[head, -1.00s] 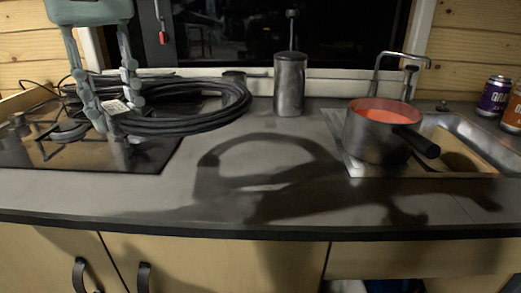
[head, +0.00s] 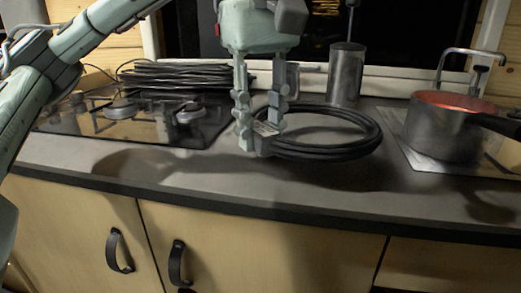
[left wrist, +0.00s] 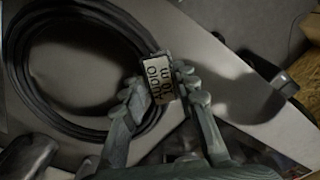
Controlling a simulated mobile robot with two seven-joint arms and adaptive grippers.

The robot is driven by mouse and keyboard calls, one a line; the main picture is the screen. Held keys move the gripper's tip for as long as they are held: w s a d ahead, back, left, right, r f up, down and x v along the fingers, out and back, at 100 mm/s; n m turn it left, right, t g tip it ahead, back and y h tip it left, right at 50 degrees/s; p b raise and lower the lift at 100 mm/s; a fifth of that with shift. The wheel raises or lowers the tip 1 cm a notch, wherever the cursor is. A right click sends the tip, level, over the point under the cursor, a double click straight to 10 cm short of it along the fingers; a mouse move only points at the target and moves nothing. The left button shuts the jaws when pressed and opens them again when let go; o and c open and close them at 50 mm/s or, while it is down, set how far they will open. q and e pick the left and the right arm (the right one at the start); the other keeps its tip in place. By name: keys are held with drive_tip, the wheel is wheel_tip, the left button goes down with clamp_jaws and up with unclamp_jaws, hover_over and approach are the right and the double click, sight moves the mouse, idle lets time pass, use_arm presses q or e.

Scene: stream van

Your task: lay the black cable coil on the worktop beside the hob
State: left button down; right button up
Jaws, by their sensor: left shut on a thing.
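The black cable coil (head: 335,151) is over the grey worktop (head: 300,190), between the hob and the sink. I cannot tell whether it touches the surface. My left gripper (head: 260,139) points down and is shut on the coil's near left side, at a pale label. In the left wrist view the coil (left wrist: 38,105) loops to the left of the fingertips (left wrist: 163,98), and the label (left wrist: 157,78) reads "Audio 10 m". The hob (head: 150,128) is a dark plate left of my gripper. My right gripper is not in view.
Another dark cable bundle (head: 175,75) lies behind the hob. A metal canister (head: 346,78) stands at the back, behind the coil. A saucepan (head: 440,133) with a reddish inside stands by the sink at right. The worktop's front strip is clear.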

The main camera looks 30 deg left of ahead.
use_arm(q)
wheel_tip(320, 180, down, 3)
drive_tip(key=shift+r+b, duration=0.15)
drive_tip(key=shift+b, duration=0.15)
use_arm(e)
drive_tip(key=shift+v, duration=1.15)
use_arm(q)
drive_tip(key=shift+f, duration=0.2)
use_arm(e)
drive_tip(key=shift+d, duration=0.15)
use_arm(q)
drive_tip(key=c, duration=1.2)
unclamp_jaws()
drive_tip(key=shift+r, duration=0.1)
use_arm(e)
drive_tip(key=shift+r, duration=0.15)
use_arm(q)
drive_tip(key=shift+r, duration=0.35)
wheel_tip(320, 180, up, 11)
drive_tip(key=p, duration=0.4)
drive_tip(key=shift+f, duration=0.15)
drive_tip(key=shift+a+r+p, duration=0.1)
drive_tip(key=shift+r+p, duration=0.2)
drive_tip(key=shift+p, duration=0.05)
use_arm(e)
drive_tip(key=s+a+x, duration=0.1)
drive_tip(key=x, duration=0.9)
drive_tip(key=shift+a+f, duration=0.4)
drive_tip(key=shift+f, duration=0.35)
